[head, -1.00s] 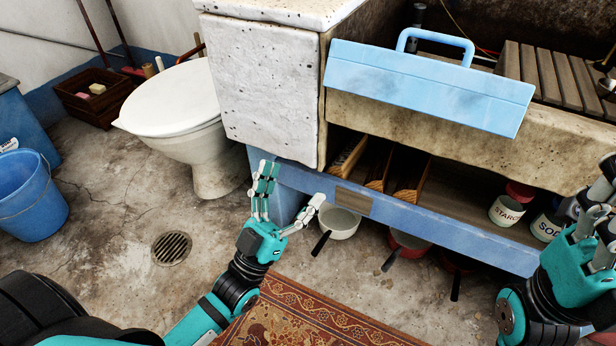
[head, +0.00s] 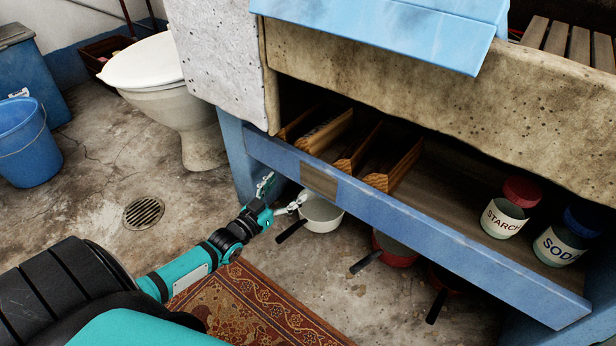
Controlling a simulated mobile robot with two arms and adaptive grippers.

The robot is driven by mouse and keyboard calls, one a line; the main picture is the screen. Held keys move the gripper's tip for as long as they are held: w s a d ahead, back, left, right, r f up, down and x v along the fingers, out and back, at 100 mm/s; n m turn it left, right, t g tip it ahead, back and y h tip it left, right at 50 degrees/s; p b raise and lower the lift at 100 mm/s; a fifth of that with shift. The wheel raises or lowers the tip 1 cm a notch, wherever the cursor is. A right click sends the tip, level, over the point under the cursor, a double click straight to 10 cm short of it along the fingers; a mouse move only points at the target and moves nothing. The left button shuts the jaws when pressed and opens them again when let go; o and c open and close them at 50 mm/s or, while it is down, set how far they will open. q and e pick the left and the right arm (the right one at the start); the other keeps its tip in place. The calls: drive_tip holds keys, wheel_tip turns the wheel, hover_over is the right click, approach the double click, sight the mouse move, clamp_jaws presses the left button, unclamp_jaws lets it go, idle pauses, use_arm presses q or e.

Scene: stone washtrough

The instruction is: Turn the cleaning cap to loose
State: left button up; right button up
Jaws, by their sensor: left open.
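I cannot make out a cleaning cap in the head view. My left gripper (head: 284,193) is open and seems empty, low in front of the washtrough's blue lower rail (head: 430,232), near its left end. One finger is by the blue leg and the other overlaps the rim of a white pan (head: 321,213) in the picture; I cannot tell whether they touch. The space behind the rail and under the shelf is dark and partly hidden. My right gripper is out of view.
The shelf holds wooden dividers (head: 393,167), a starch jar (head: 503,218) and a soda jar (head: 560,246). Dark-handled red pans (head: 396,248) stand on the floor below. A toilet (head: 150,75), blue bucket (head: 26,140) and floor drain (head: 143,213) are left; a patterned rug (head: 250,305) lies in front.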

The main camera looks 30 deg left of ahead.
use_arm(q)
drive_tip(key=w+b, duration=0.1)
drive_tip(key=w, duration=0.2)
drive_tip(key=w+b, duration=0.2)
drive_tip(key=w, duration=0.1)
drive_tip(key=w+b, duration=0.2)
drive_tip(key=w, duration=0.1)
drive_tip(key=shift+d+f, duration=0.1)
drive_tip(key=shift+d, duration=0.3)
drive_tip(key=shift+w, duration=0.35)
drive_tip(key=shift+c, duration=0.3)
drive_tip(key=c, duration=1.1)
